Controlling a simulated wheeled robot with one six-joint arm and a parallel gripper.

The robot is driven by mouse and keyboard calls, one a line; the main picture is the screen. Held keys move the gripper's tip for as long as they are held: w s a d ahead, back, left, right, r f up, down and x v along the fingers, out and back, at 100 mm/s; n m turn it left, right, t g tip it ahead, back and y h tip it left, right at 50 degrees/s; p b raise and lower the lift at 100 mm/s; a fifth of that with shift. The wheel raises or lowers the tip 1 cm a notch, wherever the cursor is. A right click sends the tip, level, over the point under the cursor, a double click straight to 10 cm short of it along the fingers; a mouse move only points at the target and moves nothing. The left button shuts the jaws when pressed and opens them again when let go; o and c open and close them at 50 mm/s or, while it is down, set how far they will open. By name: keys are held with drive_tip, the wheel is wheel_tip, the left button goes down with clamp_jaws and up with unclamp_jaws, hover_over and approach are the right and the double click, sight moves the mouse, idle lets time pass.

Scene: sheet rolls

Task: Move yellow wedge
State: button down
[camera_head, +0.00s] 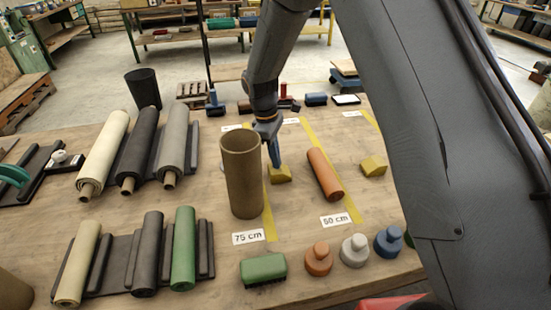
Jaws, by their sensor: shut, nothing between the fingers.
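One yellow wedge (279,174) lies on the wooden table just behind and right of the brown cardboard tube, on or beside a yellow tape strip. A second yellow wedge (373,166) lies farther right, near another tape strip. My gripper (273,160) points down, with its tips just above or at the left wedge; I cannot tell whether they touch it. The gripper is shut and holds nothing. The upright tube hides part of the area left of the gripper.
The tall open cardboard tube (242,180) stands close to my gripper. An orange roll (324,174) lies between the wedges. A green brush (263,268) and several knobbed weights (318,259) line the front. Rolls on racks (103,155) fill the left side.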

drive_tip(key=w+a+b, duration=0.1)
drive_tip(key=a, duration=0.2)
drive_tip(key=w+a+b, duration=0.1)
drive_tip(key=a+b, duration=0.1)
drive_tip(key=a, duration=0.2)
drive_tip(key=w+a+b, duration=0.1)
drive_tip(key=w+a, duration=0.1)
drive_tip(key=a, duration=0.2)
drive_tip(key=shift+a+r+b, duration=0.15)
drive_tip(key=shift+b, duration=0.2)
drive_tip(key=s+d+r+m, duration=0.1)
drive_tip(key=d, duration=0.2)
drive_tip(key=s+d+r+m, duration=0.1)
drive_tip(key=d, duration=0.3)
drive_tip(key=s+d+r+m, duration=0.1)
drive_tip(key=s+d+m, duration=0.1)
drive_tip(key=d, duration=0.1)
drive_tip(key=shift+d+r+y, duration=0.15)
drive_tip(key=shift+r+y, duration=0.05)
drive_tip(key=shift+y, duration=0.2)
drive_tip(key=s+d+r+m, duration=0.1)
drive_tip(key=s+d+m, duration=0.4)
drive_tip(key=s+d, duration=0.4)
drive_tip(key=s+d+r+m+t+y, duration=0.1)
drive_tip(key=s+d+m, duration=0.4)
drive_tip(key=s, duration=0.8)
drive_tip(key=d, duration=0.3)
drive_tip(key=shift+s+d+t, duration=0.15)
drive_tip(key=shift+d+t, duration=0.15)
drive_tip(key=shift+d, duration=0.1)
